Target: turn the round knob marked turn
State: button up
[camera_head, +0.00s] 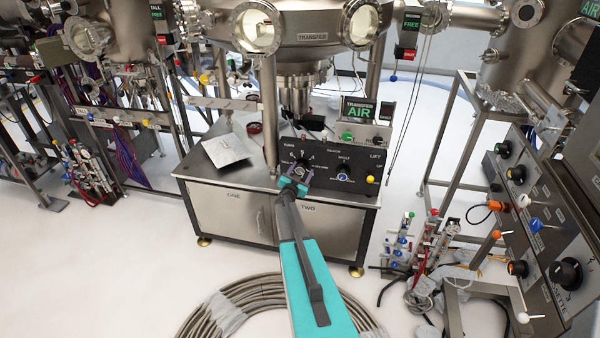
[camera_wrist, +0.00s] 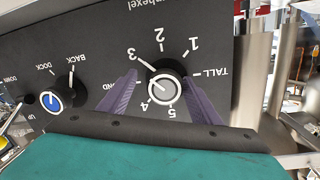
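The black control panel (camera_head: 335,165) stands on the steel cabinet. The lettering at its upper left looks like TURN. Below that is a round black knob (camera_head: 303,168) in a ring of numbers, partly hidden by my gripper (camera_head: 297,180). In the wrist view the panel is upside down. The knob (camera_wrist: 163,90) has a pale grey cap, a ring of numbers 1 to 5, and a white line pointing at 3. My gripper's two purple fingers (camera_wrist: 160,85) stand open on either side of it. A small gap shows at the left finger; contact at the right finger cannot be told.
A blue-capped knob (camera_wrist: 51,101) marked DOCK and BACK sits beside it; it also shows in the head view (camera_head: 343,176). A yellow knob (camera_head: 370,179) is at the panel's right edge. Coiled hose (camera_head: 225,310) lies on the floor.

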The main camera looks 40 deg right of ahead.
jog(key=shift+w+a+r, duration=0.1)
jog(key=shift+w+a, duration=0.05)
jog(key=shift+a, duration=0.15)
jog(key=shift+a, duration=0.15)
jog(key=b+v, duration=0.4)
jog(key=v, duration=0.9)
jog(key=shift+s, duration=0.3)
jog(key=shift+r, duration=0.1)
dwell(0.7)
